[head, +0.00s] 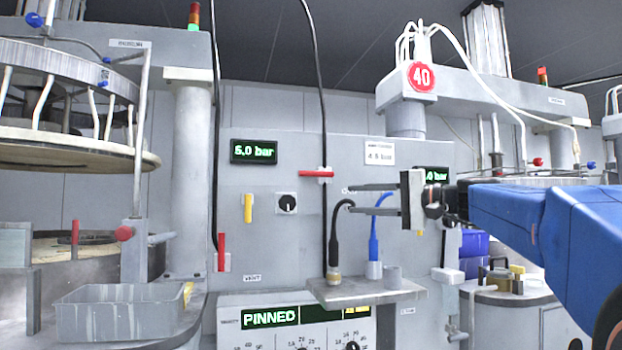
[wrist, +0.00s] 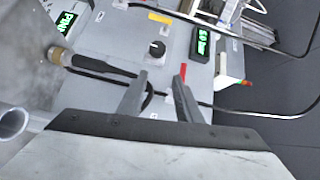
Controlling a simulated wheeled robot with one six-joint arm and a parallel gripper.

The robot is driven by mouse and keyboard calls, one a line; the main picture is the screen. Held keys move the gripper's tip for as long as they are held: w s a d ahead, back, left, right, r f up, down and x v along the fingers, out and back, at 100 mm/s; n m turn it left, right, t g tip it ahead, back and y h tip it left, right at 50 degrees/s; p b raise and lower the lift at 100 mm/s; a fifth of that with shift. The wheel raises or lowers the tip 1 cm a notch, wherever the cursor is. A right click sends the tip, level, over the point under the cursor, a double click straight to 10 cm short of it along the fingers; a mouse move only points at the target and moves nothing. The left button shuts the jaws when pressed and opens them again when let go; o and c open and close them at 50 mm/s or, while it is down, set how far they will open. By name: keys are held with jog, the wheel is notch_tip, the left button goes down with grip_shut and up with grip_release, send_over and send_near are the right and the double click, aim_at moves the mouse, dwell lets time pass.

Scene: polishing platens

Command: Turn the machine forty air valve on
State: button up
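A round red sign reading 40 (head: 421,77) hangs on the right-hand machine. On the grey panel left of it, a red valve handle (head: 316,174) lies horizontal across a vertical black hose. The red handle also shows in the wrist view (wrist: 183,70), by the tip of one finger. I cannot tell from a label that this valve belongs to machine forty. My gripper (head: 350,199) is open and empty, its two fingers pointing left, right of and slightly below that handle. In the wrist view, my gripper (wrist: 160,80) shows its fingers well apart.
A second red handle (head: 221,252) stands vertical at the lower left. The panel carries a yellow lever (head: 248,208), a black knob (head: 287,204) and a 5.0 bar display (head: 254,151). Below my gripper, a shelf (head: 365,292) holds black and blue cable plugs.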

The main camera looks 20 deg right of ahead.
jog(key=y, duration=0.1)
send_near(314, 174)
jog(key=shift+t, duration=0.5)
jog(key=x, duration=1.1)
jog(key=shift+a+f, duration=0.2)
jog(key=shift+f, duration=0.05)
grip_shut()
